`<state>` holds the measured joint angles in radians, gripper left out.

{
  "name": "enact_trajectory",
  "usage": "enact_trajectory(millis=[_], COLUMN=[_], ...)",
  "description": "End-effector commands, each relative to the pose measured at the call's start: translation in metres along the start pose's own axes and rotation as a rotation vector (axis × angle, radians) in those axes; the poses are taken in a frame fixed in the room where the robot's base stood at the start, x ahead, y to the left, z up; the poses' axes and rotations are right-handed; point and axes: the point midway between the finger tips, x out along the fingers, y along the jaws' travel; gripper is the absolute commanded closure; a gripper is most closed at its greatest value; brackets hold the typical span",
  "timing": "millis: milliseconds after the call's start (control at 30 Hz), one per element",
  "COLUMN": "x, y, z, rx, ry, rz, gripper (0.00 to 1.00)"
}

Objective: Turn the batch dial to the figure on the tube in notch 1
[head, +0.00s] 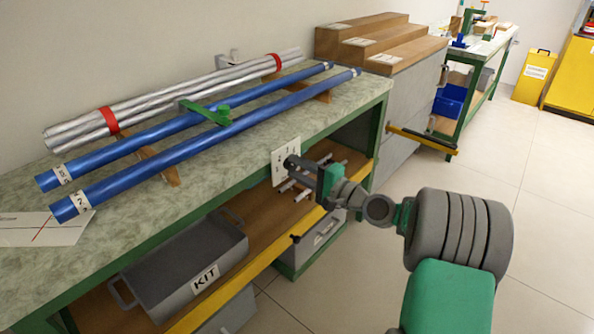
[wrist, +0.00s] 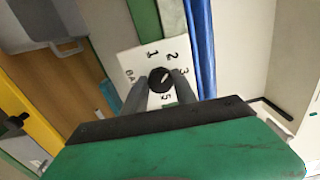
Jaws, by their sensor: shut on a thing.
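The batch dial is a black round knob (wrist: 160,79) on a white plate (wrist: 133,62) with printed figures; 1, 2, 3 and 5 show in the wrist view. The plate (head: 279,175) hangs at the bench's front edge in the head view. My gripper (head: 294,164) is at the plate, and in the wrist view its two fingers (wrist: 159,88) are shut on the knob from both sides. A pale mark shows on the knob; which figure it faces is unclear. Two blue tubes, one behind (head: 150,138) and one in front (head: 165,160), lie on the bench with white end labels, too small to read surely.
A silver rod bundle (head: 185,92) with red bands lies behind the tubes. A green clamp (head: 208,112) crosses the rear blue tube. A grey KIT bin (head: 180,270) stands on the shelf below. Wooden steps (head: 370,45) stand beyond the bench. The floor at right is clear.

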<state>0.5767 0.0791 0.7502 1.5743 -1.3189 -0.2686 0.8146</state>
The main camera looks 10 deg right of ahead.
Motion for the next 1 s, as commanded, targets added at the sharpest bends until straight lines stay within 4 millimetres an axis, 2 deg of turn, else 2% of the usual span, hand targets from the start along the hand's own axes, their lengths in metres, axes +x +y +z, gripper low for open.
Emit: enact_trajectory(millis=[600,633,867,1000], x=[0.0003,0.0003,-0.0004,-0.0005], y=[0.0027,0.0026,0.0015,0.0011], z=[0.0028,0.0028,0.0006,0.0001], rx=[-0.039,-0.038,-0.041,-0.042], ry=[-0.007,-0.007,-0.002,0.0], rz=[0.004,0.004,0.002,0.002], gripper=[1.0,0.64,0.45,0.45])
